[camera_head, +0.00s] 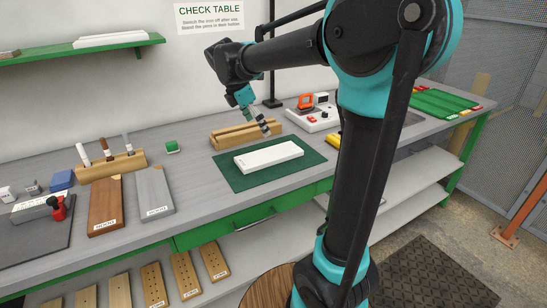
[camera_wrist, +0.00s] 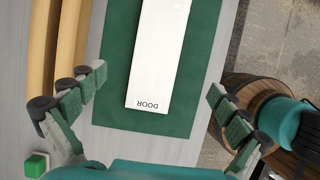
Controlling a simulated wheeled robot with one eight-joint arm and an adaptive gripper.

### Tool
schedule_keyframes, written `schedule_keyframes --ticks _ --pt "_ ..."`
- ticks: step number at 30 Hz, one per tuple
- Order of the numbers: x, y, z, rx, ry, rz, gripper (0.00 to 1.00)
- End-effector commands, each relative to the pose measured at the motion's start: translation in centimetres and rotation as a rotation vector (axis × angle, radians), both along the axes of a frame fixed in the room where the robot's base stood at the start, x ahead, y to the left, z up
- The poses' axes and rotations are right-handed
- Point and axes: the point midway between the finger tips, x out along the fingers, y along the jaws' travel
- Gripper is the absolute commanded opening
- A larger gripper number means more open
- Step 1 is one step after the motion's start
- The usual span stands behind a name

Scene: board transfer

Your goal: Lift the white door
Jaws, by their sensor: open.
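The white door (camera_head: 268,156) lies flat on a dark green mat (camera_head: 233,180) on the workbench. In the wrist view the white door (camera_wrist: 158,55) has the word DOOR printed at its near end, and it lies between the lines of my two fingers. The gap in height between fingers and door is hard to tell.
A wooden rack (camera_head: 232,136) stands just behind the mat. A small green block (camera_head: 172,147) is to its left. Brown (camera_head: 105,207) and grey (camera_head: 154,191) boards lie left of the mat. A white device with an orange part (camera_head: 312,117) stands behind to the right.

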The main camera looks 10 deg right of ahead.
Motion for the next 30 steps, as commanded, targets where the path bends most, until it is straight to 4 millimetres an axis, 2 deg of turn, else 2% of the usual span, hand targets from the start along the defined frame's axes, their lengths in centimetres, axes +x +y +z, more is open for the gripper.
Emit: schedule_keyframes --ticks 3,9,16,24,30 --pt "0.3 -0.9 -2.3 0.000 0.000 -0.002 1.00" --pt "0.7 -2.0 -5.2 0.000 -0.001 -0.002 1.00" --pt "0.9 -2.4 -6.5 0.001 0.000 0.000 1.00" --pt "1.3 -3.0 -10.1 0.001 0.000 -0.001 1.00" --pt "1.4 -3.5 -11.3 0.001 0.000 -0.001 1.00"
